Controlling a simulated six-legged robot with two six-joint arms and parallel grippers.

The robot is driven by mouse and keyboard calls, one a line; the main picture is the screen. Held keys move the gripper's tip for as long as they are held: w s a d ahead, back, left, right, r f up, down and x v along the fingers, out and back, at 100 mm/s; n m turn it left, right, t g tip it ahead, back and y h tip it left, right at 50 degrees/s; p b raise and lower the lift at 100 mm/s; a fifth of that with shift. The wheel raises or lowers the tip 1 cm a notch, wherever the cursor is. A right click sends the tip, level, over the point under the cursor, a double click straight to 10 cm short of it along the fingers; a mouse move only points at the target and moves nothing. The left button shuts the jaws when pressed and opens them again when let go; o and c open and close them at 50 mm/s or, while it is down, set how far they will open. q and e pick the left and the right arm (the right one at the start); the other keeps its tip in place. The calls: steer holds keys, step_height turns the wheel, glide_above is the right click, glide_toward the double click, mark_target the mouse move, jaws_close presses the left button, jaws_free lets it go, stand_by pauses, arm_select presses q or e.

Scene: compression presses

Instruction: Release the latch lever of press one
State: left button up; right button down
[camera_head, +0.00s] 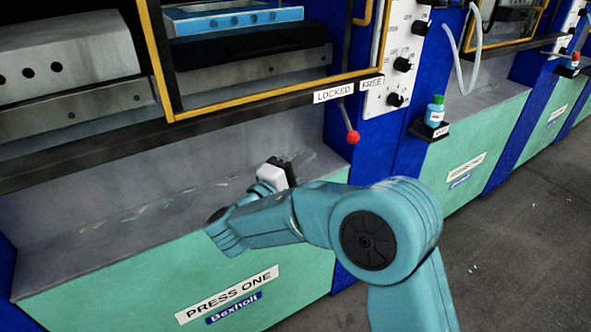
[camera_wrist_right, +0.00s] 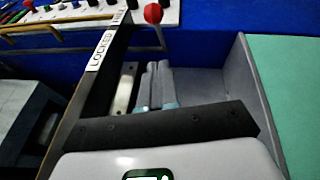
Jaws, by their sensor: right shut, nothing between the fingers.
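The latch lever of press one ends in a red knob (camera_head: 352,137) on a thin rod. The rod hangs down from the black rail near the right end of the LOCKED label (camera_head: 333,93), left of the FREE label (camera_head: 372,83). In the right wrist view the red knob (camera_wrist_right: 153,13) shows at the top, beyond the fingertips. My right gripper (camera_head: 283,162) is shut and empty, to the left of the knob and a little lower in the head view, apart from it. Its fingers (camera_wrist_right: 155,80) are together in the right wrist view. My left gripper is out of view.
Press one has a yellow guard frame (camera_head: 270,85) and a grey trough (camera_head: 130,205) with scattered scraps. A blue bottle (camera_head: 435,112) stands on a small black shelf to the right. A control panel with black knobs (camera_head: 403,64) is above it. Other presses stand further right.

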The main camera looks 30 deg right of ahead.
steer(key=d+r, duration=0.1)
steer(key=d, duration=0.6)
steer(key=shift+r, duration=0.15)
